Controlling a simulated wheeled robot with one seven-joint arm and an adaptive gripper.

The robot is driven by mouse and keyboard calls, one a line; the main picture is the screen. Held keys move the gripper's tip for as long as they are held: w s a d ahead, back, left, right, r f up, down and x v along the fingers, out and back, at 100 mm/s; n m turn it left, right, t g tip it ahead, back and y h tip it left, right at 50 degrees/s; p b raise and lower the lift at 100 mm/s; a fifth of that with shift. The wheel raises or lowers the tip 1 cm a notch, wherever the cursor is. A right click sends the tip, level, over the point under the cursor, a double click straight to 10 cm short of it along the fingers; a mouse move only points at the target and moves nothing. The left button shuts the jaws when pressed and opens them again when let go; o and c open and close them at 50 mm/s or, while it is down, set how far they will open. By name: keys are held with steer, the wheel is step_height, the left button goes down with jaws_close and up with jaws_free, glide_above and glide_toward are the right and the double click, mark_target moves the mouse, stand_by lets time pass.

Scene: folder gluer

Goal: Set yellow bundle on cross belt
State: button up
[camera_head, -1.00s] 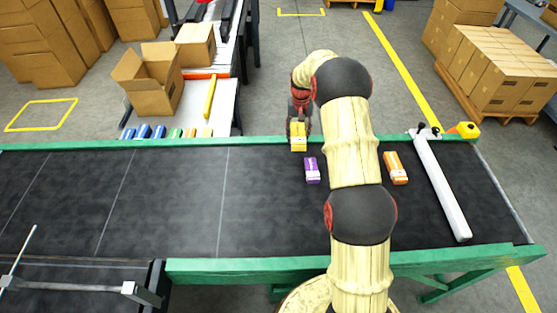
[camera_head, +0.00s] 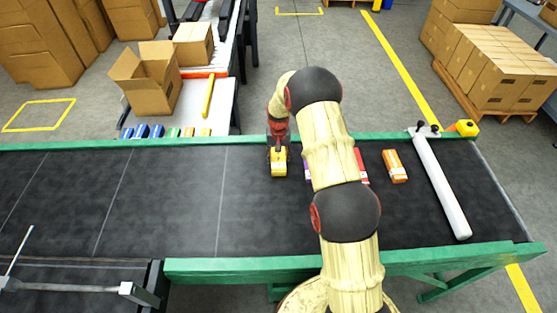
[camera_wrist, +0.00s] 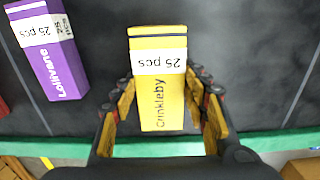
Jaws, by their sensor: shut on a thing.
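The yellow bundle (camera_head: 279,167) is between the fingers of my gripper (camera_head: 278,153), over the far part of the dark cross belt (camera_head: 180,200). In the wrist view the yellow bundle (camera_wrist: 160,85) shows a white "25 pcs" band and "Crinkleby" lettering. The fingers of my gripper (camera_wrist: 160,115) are closed along its two sides. I cannot tell whether its underside touches the belt.
A purple bundle (camera_wrist: 48,50) lies beside the yellow one, mostly hidden by my arm in the head view. A red bundle (camera_head: 362,166) and an orange bundle (camera_head: 395,166) lie farther right, before a white bar (camera_head: 440,185). The belt's left side is clear.

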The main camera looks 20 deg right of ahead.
steer(key=shift+f, duration=0.1)
steer(key=o, duration=1.2)
